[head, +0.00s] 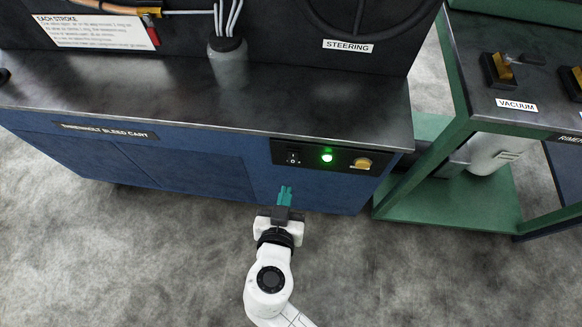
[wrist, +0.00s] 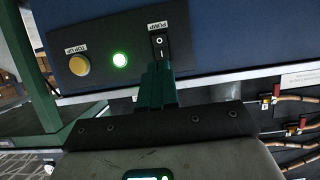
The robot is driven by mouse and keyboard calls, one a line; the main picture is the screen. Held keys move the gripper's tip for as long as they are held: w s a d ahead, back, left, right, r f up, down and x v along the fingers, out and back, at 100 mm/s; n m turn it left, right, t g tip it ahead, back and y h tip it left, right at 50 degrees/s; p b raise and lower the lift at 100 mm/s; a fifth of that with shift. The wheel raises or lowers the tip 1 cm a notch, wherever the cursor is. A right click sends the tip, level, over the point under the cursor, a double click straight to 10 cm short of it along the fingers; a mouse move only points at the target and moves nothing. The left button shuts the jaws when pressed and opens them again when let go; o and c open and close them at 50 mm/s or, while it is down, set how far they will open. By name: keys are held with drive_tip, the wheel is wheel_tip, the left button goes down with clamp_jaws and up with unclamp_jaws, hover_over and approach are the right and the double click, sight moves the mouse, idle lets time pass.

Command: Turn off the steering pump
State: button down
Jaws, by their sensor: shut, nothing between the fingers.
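The pump switch (head: 293,156) is a black rocker on the dark control panel of the blue cart, at the panel's left end in the head view. It shows upside down in the wrist view (wrist: 159,46), under the label PUMP. A green indicator light (head: 327,155) beside it is lit; it also glows in the wrist view (wrist: 120,60). My gripper (head: 285,190) has teal fingers, shut and empty, just below and in front of the switch. In the wrist view the fingertips (wrist: 157,70) overlap the switch's near edge; I cannot tell whether they touch it.
A yellow TOP UP button (head: 361,163) sits at the panel's right end. The STEERING label (head: 348,46) is on the black backboard above the worktop. A green trolley (head: 455,140) marked VACUUM stands to the right. Grey floor in front is clear.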

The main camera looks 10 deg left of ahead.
sight(292, 162)
drive_tip(key=x, duration=0.9)
drive_tip(key=shift+w+f, duration=0.15)
drive_tip(key=shift+w, duration=0.1)
drive_tip(key=shift+f+b, duration=0.1)
drive_tip(key=shift+b, duration=0.3)
